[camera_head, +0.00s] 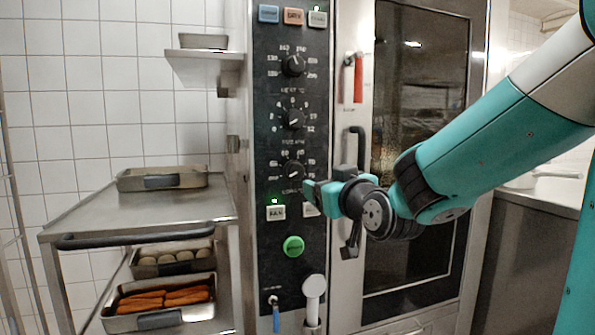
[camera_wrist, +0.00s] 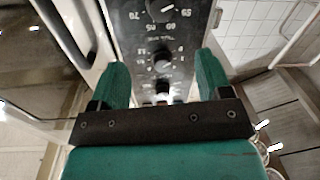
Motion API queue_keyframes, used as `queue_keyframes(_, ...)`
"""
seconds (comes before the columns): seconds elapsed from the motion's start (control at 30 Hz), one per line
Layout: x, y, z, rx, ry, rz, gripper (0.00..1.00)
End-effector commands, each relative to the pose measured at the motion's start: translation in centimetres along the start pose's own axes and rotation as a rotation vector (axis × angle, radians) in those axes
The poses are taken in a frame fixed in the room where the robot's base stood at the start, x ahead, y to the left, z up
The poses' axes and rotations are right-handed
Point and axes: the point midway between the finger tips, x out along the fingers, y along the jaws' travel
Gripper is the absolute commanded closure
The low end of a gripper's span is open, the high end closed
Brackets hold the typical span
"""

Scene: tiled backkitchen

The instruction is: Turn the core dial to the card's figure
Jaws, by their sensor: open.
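The core dial (camera_head: 293,171) is the lowest of three black knobs on the oven's dark control panel, with its label below it. In the wrist view the core dial (camera_wrist: 160,8) is cut by the top edge, its scale figures upside down; its white mark points roughly right, but I cannot tell the exact setting. My gripper (camera_head: 312,192) is just below and right of the dial in the head view. In the wrist view its teal fingers (camera_wrist: 163,72) are open and wide apart, with nothing between them. I cannot make out a card with a figure.
Above are the time dial (camera_head: 292,119) and heat dial (camera_head: 293,65). Below are a lit fan button (camera_head: 275,212) and a green button (camera_head: 293,246). The oven door handle (camera_head: 358,150) stands close by my gripper. A steel trolley (camera_head: 75,215) with trays is at left.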

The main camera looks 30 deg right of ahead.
Motion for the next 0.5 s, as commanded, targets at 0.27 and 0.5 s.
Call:
queue_keyframes(0.27,2.5,-0.1,-0.8,-0.003,-0.007,-0.012,0.29)
queue_keyframes(0.5,4.1,-0.1,-0.5,0.001,-0.008,-0.009,0.29)
